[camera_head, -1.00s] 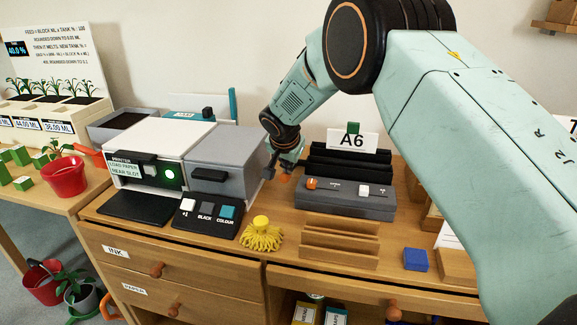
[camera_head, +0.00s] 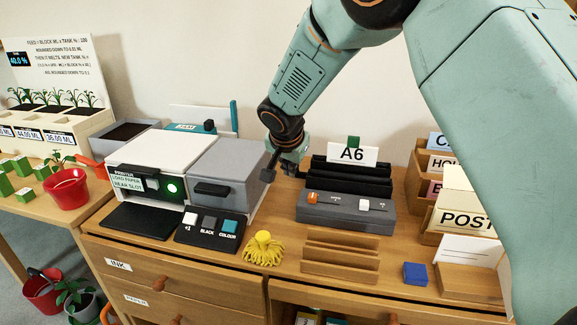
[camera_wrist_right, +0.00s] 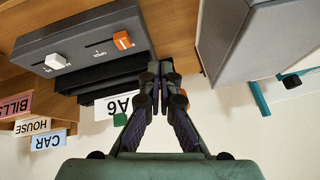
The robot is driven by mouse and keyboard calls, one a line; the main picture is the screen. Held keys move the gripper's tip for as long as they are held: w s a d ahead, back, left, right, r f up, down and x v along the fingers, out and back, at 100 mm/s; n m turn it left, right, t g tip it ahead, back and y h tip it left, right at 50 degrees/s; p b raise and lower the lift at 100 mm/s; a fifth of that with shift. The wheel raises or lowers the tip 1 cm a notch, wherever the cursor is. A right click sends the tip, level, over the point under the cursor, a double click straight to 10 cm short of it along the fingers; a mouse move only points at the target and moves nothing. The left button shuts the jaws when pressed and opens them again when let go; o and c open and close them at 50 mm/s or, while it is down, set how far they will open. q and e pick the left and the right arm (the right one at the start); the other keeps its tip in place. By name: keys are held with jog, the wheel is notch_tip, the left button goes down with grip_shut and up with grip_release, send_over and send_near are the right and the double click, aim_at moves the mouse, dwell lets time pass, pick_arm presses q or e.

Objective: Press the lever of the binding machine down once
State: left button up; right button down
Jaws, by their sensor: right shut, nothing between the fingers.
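The binding machine (camera_head: 345,208) is a dark grey box with an orange knob (camera_head: 313,197), a white knob (camera_head: 364,204) and black slotted tiers behind. An A6 sign (camera_head: 352,153) stands at its back. I cannot make out for certain which part is its lever. My right gripper (camera_head: 281,171) is at the left rear of the machine, beside the grey printer. In the right wrist view its fingers (camera_wrist_right: 160,74) are closed together and empty, beside the machine's end. A small orange part (camera_wrist_right: 182,92) shows by the fingers. My left gripper is not in view.
The printer (camera_head: 150,158) stands close left of the gripper. Wooden letter trays (camera_head: 424,185) stand at the right. Desk space near the blue block is clear.

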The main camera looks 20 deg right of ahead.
jog(key=shift+s+a+r, duration=0.45)
jog(key=shift+s+r, duration=0.15)
jog(key=shift+s, duration=0.15)
jog(key=shift+w, duration=0.1)
jog(key=shift+f, duration=0.1)
